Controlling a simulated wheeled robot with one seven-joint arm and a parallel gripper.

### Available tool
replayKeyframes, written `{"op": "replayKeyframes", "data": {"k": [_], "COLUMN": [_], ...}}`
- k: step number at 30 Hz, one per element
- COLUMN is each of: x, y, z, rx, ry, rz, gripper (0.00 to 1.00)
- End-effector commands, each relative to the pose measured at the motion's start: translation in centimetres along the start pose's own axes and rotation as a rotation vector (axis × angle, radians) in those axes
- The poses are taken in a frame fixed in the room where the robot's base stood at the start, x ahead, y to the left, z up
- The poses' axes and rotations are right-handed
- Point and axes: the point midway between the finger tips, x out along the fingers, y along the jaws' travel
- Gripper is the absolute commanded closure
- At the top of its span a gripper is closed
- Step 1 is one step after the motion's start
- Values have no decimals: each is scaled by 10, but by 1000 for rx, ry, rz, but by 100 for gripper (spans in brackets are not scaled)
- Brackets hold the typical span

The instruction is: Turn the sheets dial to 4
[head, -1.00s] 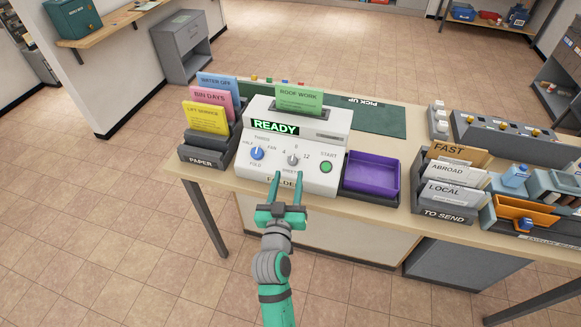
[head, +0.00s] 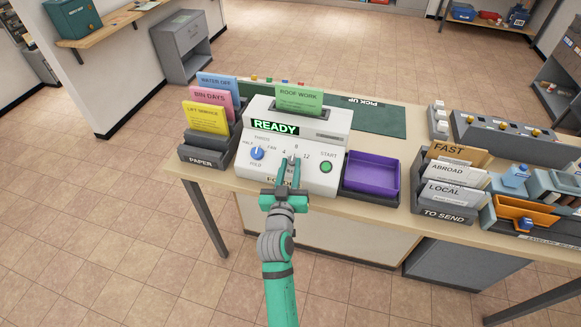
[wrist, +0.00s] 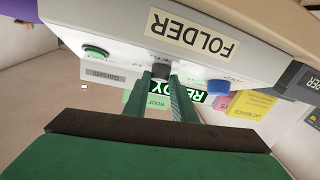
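The folder machine (head: 312,180) stands on the counter with its display reading READY. The sheets dial (wrist: 160,70) is a small grey knob on its front panel, with 4, 8 and 12 marked around it. My gripper (head: 291,160) reaches the panel from the front, with one finger on each side of this dial. In the wrist view my gripper (wrist: 161,76) has its fingertips close against the knob's sides. The fingers cover most of the dial in the head view, so its pointer cannot be read.
The blue fold dial (head: 257,153) is left of my gripper, and the green start button (head: 326,167) is to the right. A purple tray (head: 371,175) stands right of the machine. A paper rack (head: 203,157) stands left. A green sheet (head: 299,98) stands in the machine's top.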

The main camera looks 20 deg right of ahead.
Motion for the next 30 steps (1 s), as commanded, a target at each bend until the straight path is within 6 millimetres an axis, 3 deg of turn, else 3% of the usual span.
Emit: {"op": "replayKeyframes", "data": {"k": [14,30], "x": [0,1], "y": [4,11], "z": [0,-1], "rx": [-42,-185], "ry": [4,19], "rz": [-61,-273], "gripper": [99,99]}}
